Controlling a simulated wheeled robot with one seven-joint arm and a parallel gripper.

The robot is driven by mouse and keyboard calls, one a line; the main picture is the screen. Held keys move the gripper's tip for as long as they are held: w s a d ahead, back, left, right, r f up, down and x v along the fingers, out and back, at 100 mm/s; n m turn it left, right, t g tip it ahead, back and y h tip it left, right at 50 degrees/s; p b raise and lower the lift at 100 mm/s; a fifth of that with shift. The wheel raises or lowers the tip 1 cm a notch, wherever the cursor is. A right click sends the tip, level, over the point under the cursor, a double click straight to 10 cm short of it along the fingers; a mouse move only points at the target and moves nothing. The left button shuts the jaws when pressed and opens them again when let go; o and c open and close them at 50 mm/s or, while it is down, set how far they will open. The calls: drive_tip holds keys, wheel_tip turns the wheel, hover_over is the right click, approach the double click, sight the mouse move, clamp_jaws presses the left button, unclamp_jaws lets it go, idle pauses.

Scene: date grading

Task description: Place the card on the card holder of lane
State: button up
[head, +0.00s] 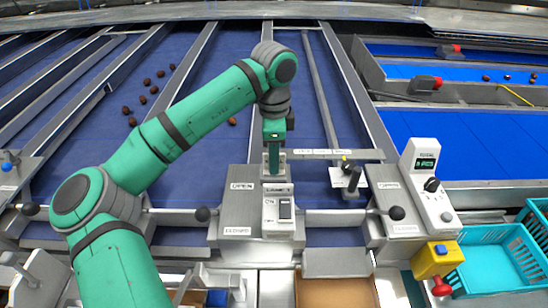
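My green arm reaches over the blue lanes, and my gripper (274,160) points down just behind the box marked ON. The fingers are small and seen from behind, so I cannot tell whether they are open or shut. No card can be made out for certain; if one is at the fingers, it is hidden or too small to see. A pale grey strip (330,154) with faint marks runs across the lane end, right of my gripper. A small black-and-grey fitting (346,179) stands below it; I cannot tell which part is the card holder.
The switch box (278,212) stands directly in front of my gripper. Levers with black knobs (397,213) flank it. A white display unit (428,185), a yellow box with a red knob (437,260) and turquoise crates (495,258) are at right. Brown dates (147,81) lie on the left lane.

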wheel_tip(320, 180, up, 12)
drive_tip(key=shift+r, duration=0.2)
idle(0.4)
